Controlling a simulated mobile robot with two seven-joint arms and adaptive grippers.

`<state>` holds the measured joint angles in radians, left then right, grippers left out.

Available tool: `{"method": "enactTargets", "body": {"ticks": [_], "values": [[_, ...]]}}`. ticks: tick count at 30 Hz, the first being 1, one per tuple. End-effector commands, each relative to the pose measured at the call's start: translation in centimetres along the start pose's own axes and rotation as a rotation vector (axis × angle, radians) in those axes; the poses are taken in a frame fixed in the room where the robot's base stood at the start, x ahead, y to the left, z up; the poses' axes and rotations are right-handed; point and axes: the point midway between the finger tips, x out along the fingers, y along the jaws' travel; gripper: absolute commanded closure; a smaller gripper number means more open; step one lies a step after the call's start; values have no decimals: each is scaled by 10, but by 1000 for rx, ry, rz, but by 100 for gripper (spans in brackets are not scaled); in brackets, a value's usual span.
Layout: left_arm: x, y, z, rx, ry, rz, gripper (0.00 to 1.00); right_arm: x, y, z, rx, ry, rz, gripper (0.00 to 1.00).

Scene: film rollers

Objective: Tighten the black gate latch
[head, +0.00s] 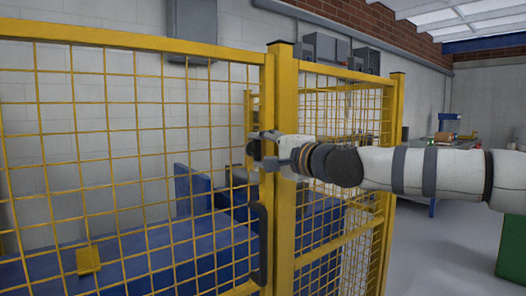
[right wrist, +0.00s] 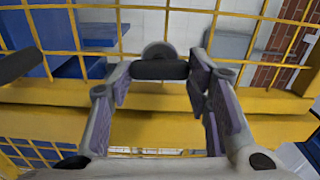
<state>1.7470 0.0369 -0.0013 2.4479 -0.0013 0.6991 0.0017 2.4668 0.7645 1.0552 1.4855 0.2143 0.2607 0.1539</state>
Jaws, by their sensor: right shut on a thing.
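The black gate latch (right wrist: 160,70) shows in the right wrist view as a dark bar with a round disc behind it, at the yellow gate post. My right gripper (right wrist: 162,80) has its two fingers on either end of the bar and is shut on it. In the head view my right gripper (head: 270,150) reaches in from the right to the gate post, at about mid-height. The latch (head: 254,150) shows there only as a small dark part beside the fingers. My left gripper is not in view.
The yellow mesh gate (head: 130,48) fills the left, with a black pull handle (head: 263,243) below the latch. The yellow post (head: 285,230) stands beside it. Blue machinery (head: 120,260) lies behind the mesh. The floor to the right (head: 450,240) is mostly clear, with a green box (head: 512,245) at the edge.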

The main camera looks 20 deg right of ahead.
Motion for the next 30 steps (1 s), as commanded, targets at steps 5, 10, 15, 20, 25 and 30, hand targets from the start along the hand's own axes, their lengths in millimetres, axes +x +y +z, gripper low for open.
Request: {"method": "enactTargets", "body": {"ticks": [5, 10, 15, 20, 25, 30], "values": [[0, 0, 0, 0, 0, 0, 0, 0, 1, 1, 4, -3, 2, 83], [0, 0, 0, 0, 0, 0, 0, 0, 1, 1, 3, -3, 2, 83], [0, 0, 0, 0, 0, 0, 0, 0, 1, 1, 3, -3, 1, 35], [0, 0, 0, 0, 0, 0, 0, 0, 0, 0, 2, -1, 1, 35], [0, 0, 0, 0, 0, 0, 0, -7, 0, 0, 2, 0, 0, 35], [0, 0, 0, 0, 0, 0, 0, -48, -2, -1, 3, -1, -3, 35]]}}
